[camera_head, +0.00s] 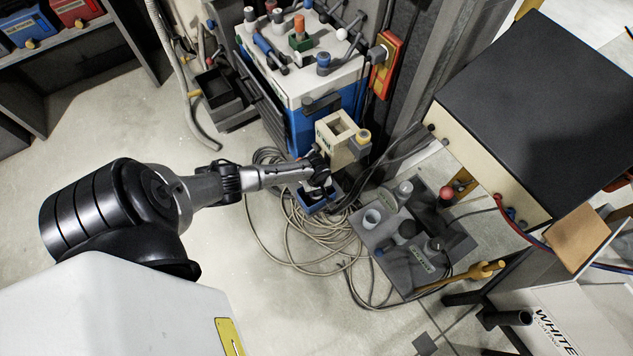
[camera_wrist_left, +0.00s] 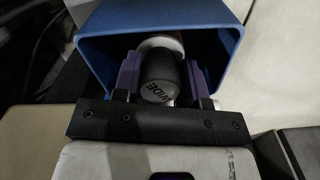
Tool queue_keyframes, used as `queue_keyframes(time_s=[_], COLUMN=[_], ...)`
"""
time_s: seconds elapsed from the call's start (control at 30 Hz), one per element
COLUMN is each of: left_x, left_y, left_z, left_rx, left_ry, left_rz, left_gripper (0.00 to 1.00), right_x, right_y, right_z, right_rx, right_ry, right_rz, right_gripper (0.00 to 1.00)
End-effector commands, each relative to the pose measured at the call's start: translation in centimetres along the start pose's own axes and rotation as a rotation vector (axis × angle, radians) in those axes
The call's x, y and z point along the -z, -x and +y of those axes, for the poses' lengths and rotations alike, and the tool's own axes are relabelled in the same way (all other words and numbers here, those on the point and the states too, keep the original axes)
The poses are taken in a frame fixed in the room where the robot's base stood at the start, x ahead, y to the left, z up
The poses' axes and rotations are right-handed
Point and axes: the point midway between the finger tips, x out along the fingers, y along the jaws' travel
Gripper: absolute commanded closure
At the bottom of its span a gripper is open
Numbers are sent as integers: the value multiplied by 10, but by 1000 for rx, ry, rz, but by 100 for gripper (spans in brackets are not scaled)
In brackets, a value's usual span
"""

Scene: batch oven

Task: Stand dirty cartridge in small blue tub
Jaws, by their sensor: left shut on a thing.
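The small blue tub (camera_head: 320,207) stands on the floor side of the tool cabinet, below the end of my left arm. My left gripper (camera_head: 318,184) is at the tub's opening, and its fingers hide part of it. In the left wrist view the blue tub (camera_wrist_left: 160,18) surrounds the purple-grey fingers of the gripper (camera_wrist_left: 162,75). They are shut on the cartridge (camera_wrist_left: 157,91), a dark cylinder with partly readable lettering and a pale part behind it. The cartridge is inside the tub's outline; whether it touches the bottom is hidden.
A beige box (camera_head: 336,137) stands close behind the tub. Coiled hoses (camera_head: 310,240) lie on the floor around it. A grey fixture plate (camera_head: 365,238) with cups and knobs is to the right, below a black-topped oven (camera_head: 540,100). The floor at left is clear.

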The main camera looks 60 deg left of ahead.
Motion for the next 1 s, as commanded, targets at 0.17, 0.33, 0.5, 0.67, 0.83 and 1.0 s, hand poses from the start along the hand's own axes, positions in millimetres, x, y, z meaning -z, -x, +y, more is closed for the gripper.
queue_keyframes(time_s=[0.17,0.33,0.5,0.67,0.83,1.0], left_x=[0,0,0,0,0,0], left_y=[-2,-5,-7,-9,-12,-12], left_z=[0,0,0,0,0,0], left_rx=[0,-1,-1,-1,-1,-1], left_ry=[0,0,0,0,0,0], left_rz=[0,0,0,0,0,0], left_gripper=[87,87,87,87,87,49], right_x=[0,-1,-1,-2,-2,-2], right_y=[-1,-3,-4,-6,-7,-7], right_z=[0,0,0,0,0,0], right_rx=[0,0,0,0,0,0], right_ry=[0,0,0,0,0,0], right_rz=[0,1,1,1,1,1], right_gripper=[57,57,57,57,57,57])
